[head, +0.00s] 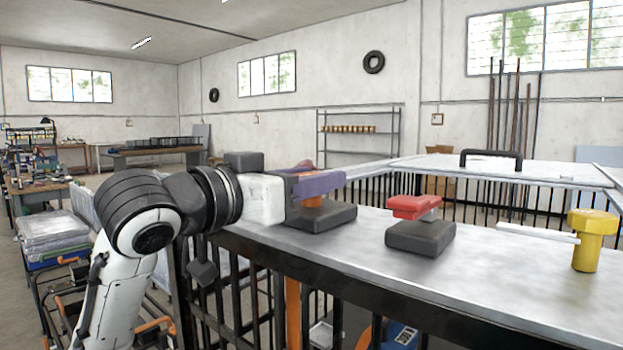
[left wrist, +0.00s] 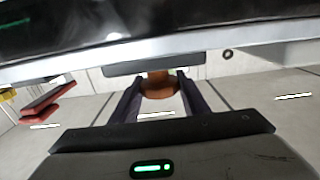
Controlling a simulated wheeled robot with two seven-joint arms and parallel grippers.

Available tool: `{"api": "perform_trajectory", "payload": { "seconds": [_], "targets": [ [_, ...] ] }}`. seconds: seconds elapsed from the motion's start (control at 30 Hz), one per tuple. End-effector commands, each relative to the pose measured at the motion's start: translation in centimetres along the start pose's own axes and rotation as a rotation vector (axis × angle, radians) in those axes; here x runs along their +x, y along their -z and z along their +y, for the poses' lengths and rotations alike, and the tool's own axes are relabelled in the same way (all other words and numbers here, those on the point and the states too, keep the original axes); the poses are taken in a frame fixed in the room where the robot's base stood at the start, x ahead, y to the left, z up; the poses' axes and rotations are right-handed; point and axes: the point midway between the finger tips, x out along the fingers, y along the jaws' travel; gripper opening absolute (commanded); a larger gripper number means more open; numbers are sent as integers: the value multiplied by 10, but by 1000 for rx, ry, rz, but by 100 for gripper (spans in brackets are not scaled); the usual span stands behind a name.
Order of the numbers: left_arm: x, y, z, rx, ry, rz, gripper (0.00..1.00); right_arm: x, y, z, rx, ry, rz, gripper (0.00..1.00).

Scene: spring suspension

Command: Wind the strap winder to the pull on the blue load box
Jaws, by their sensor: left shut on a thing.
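My left gripper (head: 318,184) reaches over the table's left edge, its dark purple fingers shut on an orange knob (head: 312,203) that stands on a black base (head: 330,217). The fingers hide much of the knob. In the left wrist view, a finger lies on each side of the orange knob (left wrist: 158,84); which control is the strap winder is not marked. A blue load box (head: 400,335) with a white label shows low behind the railing bars, partly cut off by the frame; its reading is too small to tell. My right gripper is not in view.
A red lever (head: 414,206) on a black block (head: 420,238) and a yellow knob (head: 593,238) stand to the right on the grey metal top (head: 485,268). A black handle (head: 491,153) rises at the back. Dark railing bars run below the top's front edge.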

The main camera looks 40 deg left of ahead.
Motion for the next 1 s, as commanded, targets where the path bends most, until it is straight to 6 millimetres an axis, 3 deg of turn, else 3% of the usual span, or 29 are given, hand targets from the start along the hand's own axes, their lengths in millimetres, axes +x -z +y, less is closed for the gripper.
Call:
{"api": "perform_trajectory", "payload": {
  "seconds": [0.37, 1.0],
  "targets": [
    [0, -2, -1, -3, -95, -3, 19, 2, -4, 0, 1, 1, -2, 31],
    [1, 1, -2, -7, -585, 0, 19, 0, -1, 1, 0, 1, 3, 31]
  ]
}}
